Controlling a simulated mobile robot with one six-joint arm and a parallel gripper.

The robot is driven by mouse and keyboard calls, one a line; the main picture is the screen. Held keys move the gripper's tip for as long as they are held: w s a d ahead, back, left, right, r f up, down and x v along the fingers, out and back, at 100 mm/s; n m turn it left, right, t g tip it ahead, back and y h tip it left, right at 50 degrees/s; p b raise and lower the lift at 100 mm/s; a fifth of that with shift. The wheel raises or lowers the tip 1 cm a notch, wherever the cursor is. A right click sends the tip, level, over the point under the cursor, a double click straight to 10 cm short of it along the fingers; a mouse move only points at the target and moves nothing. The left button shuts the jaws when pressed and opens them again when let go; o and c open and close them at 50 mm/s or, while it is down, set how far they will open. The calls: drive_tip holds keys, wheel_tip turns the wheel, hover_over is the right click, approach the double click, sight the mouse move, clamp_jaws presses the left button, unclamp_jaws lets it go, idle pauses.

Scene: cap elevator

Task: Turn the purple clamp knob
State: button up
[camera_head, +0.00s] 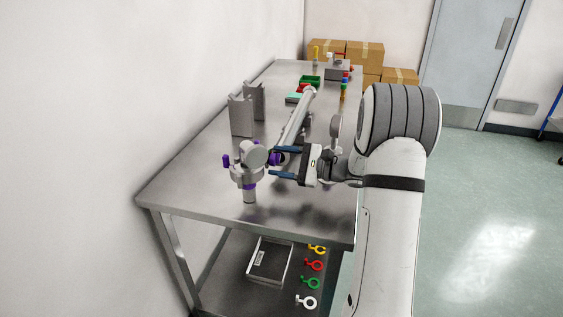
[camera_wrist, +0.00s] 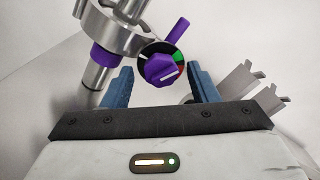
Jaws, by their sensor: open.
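The purple clamp knob (camera_wrist: 163,71) faces my gripper in the wrist view, with a white line on its face and a dark dial with green and red marks behind it. In the head view the knob (camera_head: 274,158) shows partly, close to the fingertips. My gripper (camera_wrist: 160,86) is open, with one blue finger on each side of the knob's picture position; I cannot tell whether they touch it. In the head view my gripper (camera_head: 272,161) points left at the clamp. The grey metal clamp (camera_head: 249,172) sits on an upright post, with another purple part (camera_head: 226,161) on its left.
Grey brackets (camera_head: 241,115) stand behind the clamp on the metal table (camera_head: 190,190). A long grey cylinder (camera_head: 297,122) lies behind my gripper. Green and red bins (camera_head: 310,80) are farther back. A white wall runs close on the left.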

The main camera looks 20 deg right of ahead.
drive_tip(key=v, duration=0.8)
drive_tip(key=shift+b, duration=0.4)
drive_tip(key=s+a+r+n+g+h+p, duration=0.2)
drive_tip(key=s+a+n+g+h, duration=0.45)
drive_tip(key=s+a, duration=0.6)
drive_tip(key=s+d+n+h+p, duration=0.1)
drive_tip(key=s+n+h, duration=0.8)
drive_tip(key=s, duration=0.5)
drive_tip(key=shift+s+d+r+n, duration=0.2)
drive_tip(key=shift+s+d+n, duration=0.05)
drive_tip(key=shift+n, duration=0.1)
